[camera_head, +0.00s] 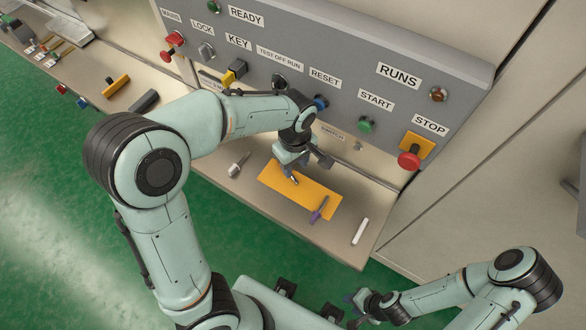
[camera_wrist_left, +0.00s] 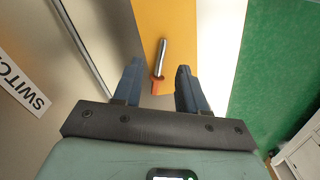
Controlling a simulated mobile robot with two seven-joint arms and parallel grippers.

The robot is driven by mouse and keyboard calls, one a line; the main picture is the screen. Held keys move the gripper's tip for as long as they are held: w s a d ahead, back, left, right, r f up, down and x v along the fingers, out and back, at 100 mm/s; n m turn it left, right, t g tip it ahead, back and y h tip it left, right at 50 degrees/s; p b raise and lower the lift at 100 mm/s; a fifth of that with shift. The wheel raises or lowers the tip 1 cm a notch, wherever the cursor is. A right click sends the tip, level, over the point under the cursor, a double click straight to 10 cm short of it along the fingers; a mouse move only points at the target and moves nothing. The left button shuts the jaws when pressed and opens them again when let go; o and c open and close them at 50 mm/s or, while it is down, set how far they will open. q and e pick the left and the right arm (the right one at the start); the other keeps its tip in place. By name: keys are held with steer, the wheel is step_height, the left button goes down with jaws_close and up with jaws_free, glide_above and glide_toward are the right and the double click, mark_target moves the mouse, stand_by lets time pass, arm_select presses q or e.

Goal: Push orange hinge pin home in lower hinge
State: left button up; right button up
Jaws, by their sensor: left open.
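The orange hinge pin (camera_wrist_left: 161,63) has a bare metal shaft and an orange head. In the left wrist view it lies on the yellow mat (camera_wrist_left: 185,20), between and just beyond my left fingers. My left gripper (camera_wrist_left: 157,88) is open, with its blue-grey fingers on either side of the orange head and a gap to each. In the head view my left gripper (camera_head: 291,177) is low over the yellow mat (camera_head: 275,182). My right gripper (camera_head: 358,305) is at the bottom, away from the ledge; its jaw opening is unclear. I cannot make out the lower hinge in either view.
A purple-handled item (camera_head: 319,209) lies on the mat's right end. A white stick (camera_head: 360,231) and a grey tool (camera_head: 238,165) lie on the ledge. The control panel (camera_head: 340,62) with protruding buttons and switches stands behind my left arm. Green floor (camera_head: 60,205) lies in front.

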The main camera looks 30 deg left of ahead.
mark_target(293, 177)
arm_select(q)
steer(key=f, duration=0.5)
steer(key=shift+s+a+f, duration=0.1)
steer(key=shift+a+f, duration=0.1)
steer(key=shift+a, duration=0.05)
steer(key=shift+c, duration=0.3)
jaws_close()
steer(key=shift+r, duration=0.1)
